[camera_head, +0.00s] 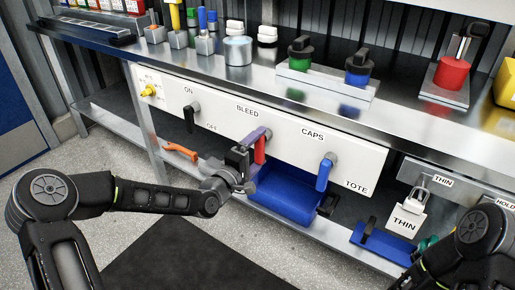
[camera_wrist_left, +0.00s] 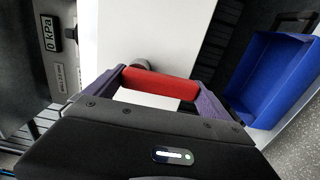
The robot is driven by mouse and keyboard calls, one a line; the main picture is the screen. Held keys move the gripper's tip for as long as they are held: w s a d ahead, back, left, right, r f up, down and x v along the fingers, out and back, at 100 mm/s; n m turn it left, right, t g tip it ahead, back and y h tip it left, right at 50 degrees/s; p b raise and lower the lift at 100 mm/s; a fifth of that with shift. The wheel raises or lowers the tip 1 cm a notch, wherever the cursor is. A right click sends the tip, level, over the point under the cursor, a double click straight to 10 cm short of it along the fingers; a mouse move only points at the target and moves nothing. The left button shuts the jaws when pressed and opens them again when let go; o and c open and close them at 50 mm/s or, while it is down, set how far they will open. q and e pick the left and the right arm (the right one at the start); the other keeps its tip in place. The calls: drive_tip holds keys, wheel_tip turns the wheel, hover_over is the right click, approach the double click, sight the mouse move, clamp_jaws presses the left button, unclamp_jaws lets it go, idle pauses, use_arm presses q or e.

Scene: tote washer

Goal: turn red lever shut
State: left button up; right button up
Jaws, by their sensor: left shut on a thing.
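The red lever (camera_head: 260,150) sits on the white panel below the word BLEED and hangs roughly straight down from its pivot. My left gripper (camera_head: 256,147) is at the lever, with its purple fingers on either side of it. In the left wrist view the red lever (camera_wrist_left: 160,86) lies across between the two purple fingers of my left gripper (camera_wrist_left: 158,92), which are shut on it. The lever's lower end is partly hidden by the gripper in the head view. My right arm shows at the lower right, but its gripper is out of view.
On the white panel (camera_head: 225,122), a black lever (camera_head: 189,118) is at the left and a blue lever (camera_head: 325,172) at the right. A blue bin (camera_head: 285,197) sits below the panel. The steel bench (camera_head: 215,85) overhangs above, bearing several items.

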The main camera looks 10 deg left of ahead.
sight(256, 151)
idle(0.3)
use_arm(q)
drive_tip(key=o, duration=1.7)
drive_tip(key=shift+o, duration=0.2)
drive_tip(key=shift+s, duration=0.1)
drive_tip(key=p+v, duration=0.1)
drive_tip(key=v, duration=0.5)
drive_tip(key=shift+s+a, duration=0.15)
drive_tip(key=shift+s, duration=0.1)
drive_tip(key=shift+s+a, duration=0.1)
drive_tip(key=shift+s, duration=0.4)
